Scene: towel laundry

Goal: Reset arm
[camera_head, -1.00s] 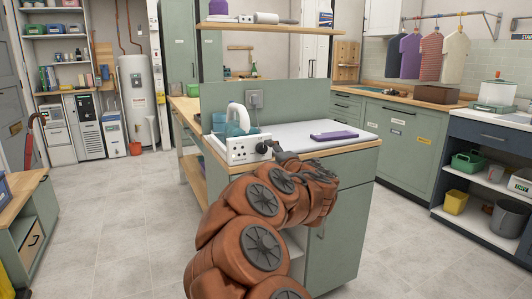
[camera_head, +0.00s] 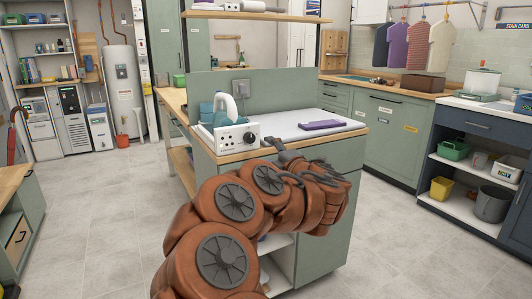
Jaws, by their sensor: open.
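My arm is copper-coloured and reaches from the bottom of the picture toward the green island counter (camera_head: 328,255). My gripper (camera_head: 283,150) is a dark shape at the arm's far end, in front of the counter's front edge. It is open, and nothing shows between its fingers, though they are small and partly hidden by the arm. A white control box with dials (camera_head: 237,137) stands on the counter just left of the gripper. A teal and white iron (camera_head: 224,108) stands upright behind that box. A folded purple towel (camera_head: 321,125) lies on the white pad (camera_head: 345,127).
A wooden-topped cabinet (camera_head: 22,225) stands at the left. A dark shelf unit (camera_head: 480,165) with a green caddy (camera_head: 453,149), a yellow bin (camera_head: 442,188) and a grey bucket (camera_head: 492,203) stands at the right. Tiled floor (camera_head: 105,220) is free on both sides of the island.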

